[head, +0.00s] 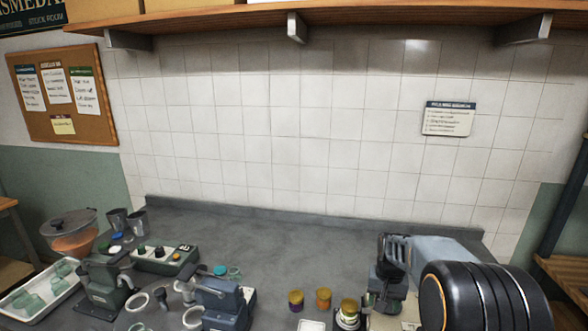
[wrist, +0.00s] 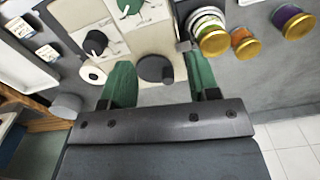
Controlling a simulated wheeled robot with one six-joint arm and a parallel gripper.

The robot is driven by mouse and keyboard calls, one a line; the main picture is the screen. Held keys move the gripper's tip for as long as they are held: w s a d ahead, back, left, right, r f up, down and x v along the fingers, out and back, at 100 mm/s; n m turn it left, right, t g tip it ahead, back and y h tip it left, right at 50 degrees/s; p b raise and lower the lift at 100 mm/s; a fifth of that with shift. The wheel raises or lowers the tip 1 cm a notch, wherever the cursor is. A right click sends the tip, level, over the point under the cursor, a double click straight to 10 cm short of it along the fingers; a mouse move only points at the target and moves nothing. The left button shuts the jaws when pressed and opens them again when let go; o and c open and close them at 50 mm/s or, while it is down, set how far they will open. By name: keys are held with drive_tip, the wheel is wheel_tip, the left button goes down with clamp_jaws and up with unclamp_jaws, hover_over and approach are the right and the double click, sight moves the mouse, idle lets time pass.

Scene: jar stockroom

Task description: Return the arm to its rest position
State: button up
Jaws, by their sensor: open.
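My arm reaches in from the right in the head view, with my gripper (head: 388,282) low over the right part of the bench. In the wrist view my gripper (wrist: 160,72) is open, its two green fingers apart. A dark round knob or cylinder (wrist: 155,68) shows between the fingers, on a pale machine with dials (wrist: 112,40). I see nothing held; whether the fingers touch the machine I cannot tell. In the head view my arm hides most of that machine.
Jars with gold lids (wrist: 240,40) stand close right of the fingers; a purple jar (head: 296,300) and an orange jar (head: 323,299) show from the head. A blue machine (head: 222,300), control box (head: 165,258) and tray (head: 38,290) stand left. The bench's back middle (head: 290,245) is clear.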

drive_tip(key=s+a+r+n+t+b, duration=0.1)
drive_tip(key=s+a+r+t, duration=0.1)
drive_tip(key=s, duration=0.7)
drive_tip(key=s+a+r+n+t+b, duration=0.1)
drive_tip(key=s+a+r, duration=0.4)
drive_tip(key=s, duration=0.5)
drive_tip(key=shift+a+r+n+t, duration=0.25)
drive_tip(key=shift+r+n+t, duration=0.55)
drive_tip(key=shift+r+t, duration=0.1)
